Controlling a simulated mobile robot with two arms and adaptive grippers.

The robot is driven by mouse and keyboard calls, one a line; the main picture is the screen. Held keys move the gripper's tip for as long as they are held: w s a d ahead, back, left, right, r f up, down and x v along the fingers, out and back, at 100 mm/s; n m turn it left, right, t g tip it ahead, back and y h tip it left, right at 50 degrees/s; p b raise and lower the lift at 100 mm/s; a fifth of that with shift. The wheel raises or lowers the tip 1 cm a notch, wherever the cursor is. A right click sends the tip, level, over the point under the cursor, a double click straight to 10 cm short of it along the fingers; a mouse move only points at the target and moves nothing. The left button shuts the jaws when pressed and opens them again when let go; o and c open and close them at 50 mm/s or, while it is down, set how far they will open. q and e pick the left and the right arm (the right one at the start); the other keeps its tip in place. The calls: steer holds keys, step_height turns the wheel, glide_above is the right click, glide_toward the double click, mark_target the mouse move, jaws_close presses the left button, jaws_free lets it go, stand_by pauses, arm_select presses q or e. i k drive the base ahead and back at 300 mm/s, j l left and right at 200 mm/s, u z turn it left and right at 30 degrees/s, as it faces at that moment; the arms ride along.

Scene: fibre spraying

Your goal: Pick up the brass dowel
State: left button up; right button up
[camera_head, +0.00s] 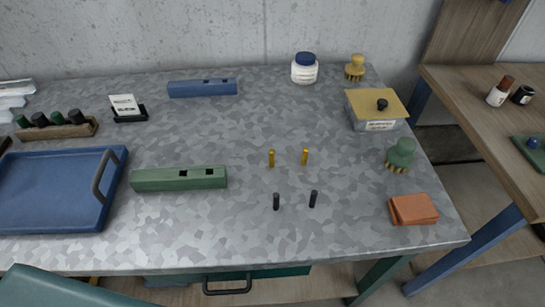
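Two brass dowels stand upright on the grey mottled table (340,245), right of its middle. The left brass dowel (271,159) and the right brass dowel (305,157) are a short gap apart. Two dark dowels stand nearer the front, the left one (276,201) and the right one (313,199). Nothing touches the brass dowels. Neither of my grippers is in view.
A green block with holes (180,179) lies left of the dowels; a blue one (202,88) lies behind. A blue tray (60,225) is at left. A green brush (401,153), orange blocks (413,209) and a lidded box (377,108) are at right. Table around the dowels is clear.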

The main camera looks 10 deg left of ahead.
mark_target(305, 152)
steer(key=u, duration=1.15)
steer(key=z, duration=1.1)
steer(key=k+l+z, duration=0.6)
